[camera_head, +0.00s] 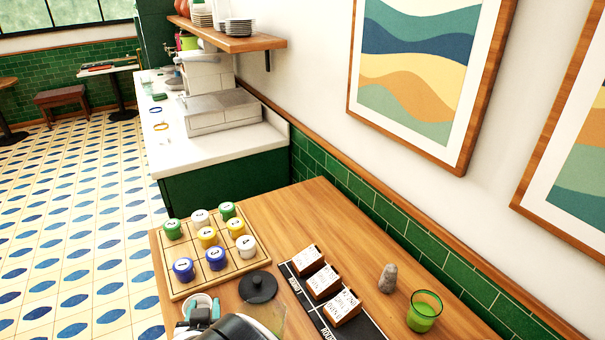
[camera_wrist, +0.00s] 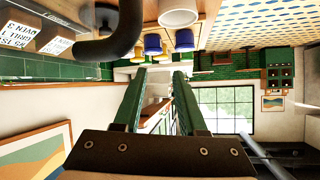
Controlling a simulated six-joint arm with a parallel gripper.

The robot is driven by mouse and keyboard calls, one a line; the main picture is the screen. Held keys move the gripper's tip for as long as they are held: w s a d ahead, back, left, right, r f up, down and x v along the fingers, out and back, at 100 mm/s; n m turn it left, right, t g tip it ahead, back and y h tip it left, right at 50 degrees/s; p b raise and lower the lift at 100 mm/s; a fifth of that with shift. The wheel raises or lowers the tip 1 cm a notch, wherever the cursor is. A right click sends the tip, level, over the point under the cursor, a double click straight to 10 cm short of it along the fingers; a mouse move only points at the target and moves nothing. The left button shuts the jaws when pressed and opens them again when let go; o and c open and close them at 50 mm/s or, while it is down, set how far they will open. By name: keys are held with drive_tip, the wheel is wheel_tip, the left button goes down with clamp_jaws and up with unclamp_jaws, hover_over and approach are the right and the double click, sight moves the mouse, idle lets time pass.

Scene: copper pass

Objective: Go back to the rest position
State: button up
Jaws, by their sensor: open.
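My gripper (camera_wrist: 161,78) shows in the wrist view as two green fingers with a clear gap between them. It is open, and nothing is between the fingers. In the head view, my gripper (camera_head: 201,308) is at the bottom edge, low in the picture and partly hidden by my dark wrist. It appears close to a white cup (camera_head: 200,300) near the table's front left corner; I cannot tell whether they touch. The wrist view is tilted, with the table overhead.
A wooden grid tray (camera_head: 178,292) holds several numbered jars. A black round lid (camera_head: 258,287) lies beside it. A black strip (camera_head: 299,289) bears three labelled blocks. The table's back is clear (camera_head: 300,215).

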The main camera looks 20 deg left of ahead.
drive_tip(key=w+d+r+m, duration=0.2)
drive_tip(key=w+d+r, duration=0.2)
drive_tip(key=d+r, duration=0.3)
drive_tip(key=s+d+r+m+g+h, duration=0.15)
drive_tip(key=d+r, duration=0.35)
drive_tip(key=d, duration=0.5)
drive_tip(key=s+d+r+m+h, duration=0.1)
drive_tip(key=s+d+r+m, duration=0.3)
drive_tip(key=d, duration=0.6)
drive_tip(key=s+d+m+g+h, duration=0.2)
drive_tip(key=s+d, duration=0.5)
drive_tip(key=d, duration=0.3)
drive_tip(key=s+f+g, duration=0.6)
drive_tip(key=s, duration=0.2)
drive_tip(key=shift+s+f+m, duration=0.25)
drive_tip(key=shift+f+m, duration=0.05)
drive_tip(key=shift+m, duration=0.05)
drive_tip(key=shift+a, duration=0.1)
